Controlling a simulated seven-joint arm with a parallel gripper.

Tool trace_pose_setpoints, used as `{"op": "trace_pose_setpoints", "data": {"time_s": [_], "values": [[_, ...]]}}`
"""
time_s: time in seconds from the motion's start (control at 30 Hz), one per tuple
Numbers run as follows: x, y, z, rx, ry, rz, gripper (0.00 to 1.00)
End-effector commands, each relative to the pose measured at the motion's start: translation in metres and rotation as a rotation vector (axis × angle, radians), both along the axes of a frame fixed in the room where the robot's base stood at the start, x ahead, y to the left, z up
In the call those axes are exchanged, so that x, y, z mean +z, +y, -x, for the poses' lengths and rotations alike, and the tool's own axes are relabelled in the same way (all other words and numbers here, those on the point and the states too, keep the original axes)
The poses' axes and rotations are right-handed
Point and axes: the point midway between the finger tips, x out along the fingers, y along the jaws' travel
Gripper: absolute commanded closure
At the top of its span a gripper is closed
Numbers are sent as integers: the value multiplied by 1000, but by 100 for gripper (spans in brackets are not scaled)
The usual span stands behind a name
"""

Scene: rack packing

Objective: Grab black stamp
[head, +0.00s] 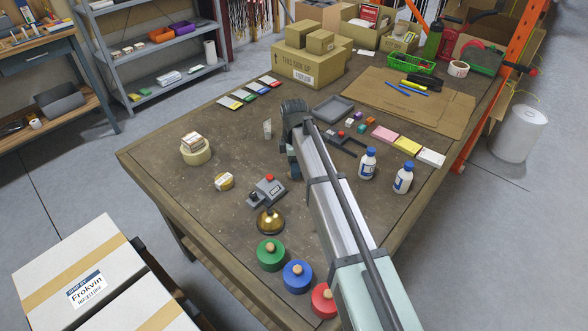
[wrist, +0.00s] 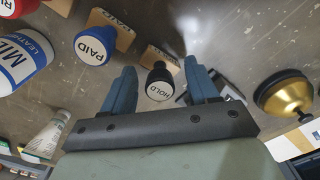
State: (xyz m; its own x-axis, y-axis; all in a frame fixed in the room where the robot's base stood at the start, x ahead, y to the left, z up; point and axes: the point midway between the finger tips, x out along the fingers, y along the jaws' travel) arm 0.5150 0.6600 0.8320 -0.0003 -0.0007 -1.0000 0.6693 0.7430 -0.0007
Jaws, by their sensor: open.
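The black stamp (wrist: 160,82) shows in the wrist view with a round cap lettered HOLD and a wooden base (wrist: 160,57) behind it. My gripper (wrist: 159,68) is open, with one blue finger on each side of the black stamp. The stamp stands between the fingers in the picture; contact cannot be told. In the head view my gripper (head: 293,138) is low over the middle of the table, and I cannot make out the black stamp there.
In the wrist view a blue PAID stamp (wrist: 91,47) stands left of the black one, and a red stamp (wrist: 14,7) is at the corner. A brass bell (wrist: 284,92) is at right. In the head view, two bottles (head: 367,164) (head: 403,180) stand right of my arm.

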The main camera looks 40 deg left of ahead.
Motion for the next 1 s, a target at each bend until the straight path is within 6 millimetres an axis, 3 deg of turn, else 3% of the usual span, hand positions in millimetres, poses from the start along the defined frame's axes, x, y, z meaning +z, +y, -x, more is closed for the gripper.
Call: {"op": "trace_pose_setpoints", "data": {"time_s": [0.27, 0.87, 1.0], "values": [[-4, 0, 0, 0, -1, -1, 41], [-4, 0, 0, 0, -1, -1, 98], [-4, 0, 0, 0, -1, -1, 100]]}}
